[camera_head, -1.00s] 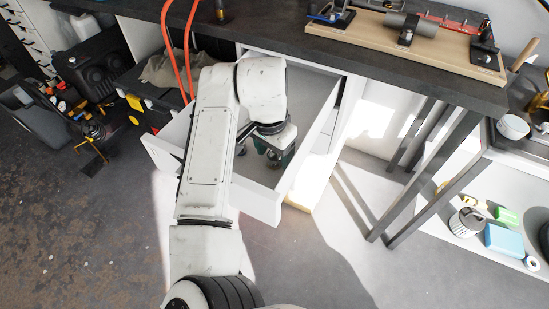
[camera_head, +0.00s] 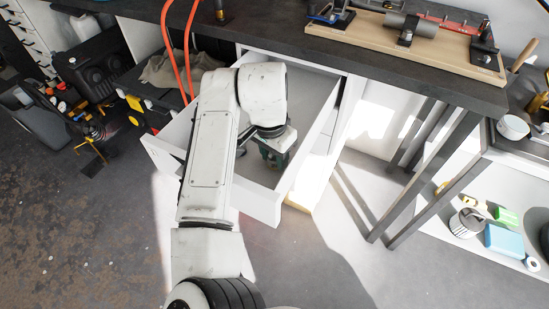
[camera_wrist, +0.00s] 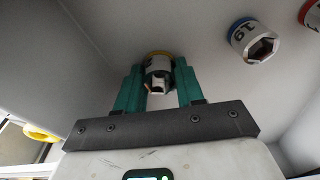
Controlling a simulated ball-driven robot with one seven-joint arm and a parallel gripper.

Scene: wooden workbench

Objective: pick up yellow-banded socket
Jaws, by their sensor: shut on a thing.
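The yellow-banded socket (camera_wrist: 158,66) is a silvery metal socket with a yellow ring at its far end, seen in the wrist view between my two green fingers. My gripper (camera_wrist: 158,84) is shut on it, with a finger against each side. In the head view my gripper (camera_head: 274,157) is inside the open white drawer (camera_head: 262,205), low behind my arm. The socket is hidden there. Whether it touches the drawer floor I cannot tell.
A blue-banded socket marked 19 (camera_wrist: 254,40) lies to the right in the drawer. A red-banded socket (camera_wrist: 312,14) is cut off at the upper right. A yellow thing (camera_wrist: 40,133) shows at lower left. Drawer walls stand around my gripper; the workbench (camera_head: 420,75) overhangs behind.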

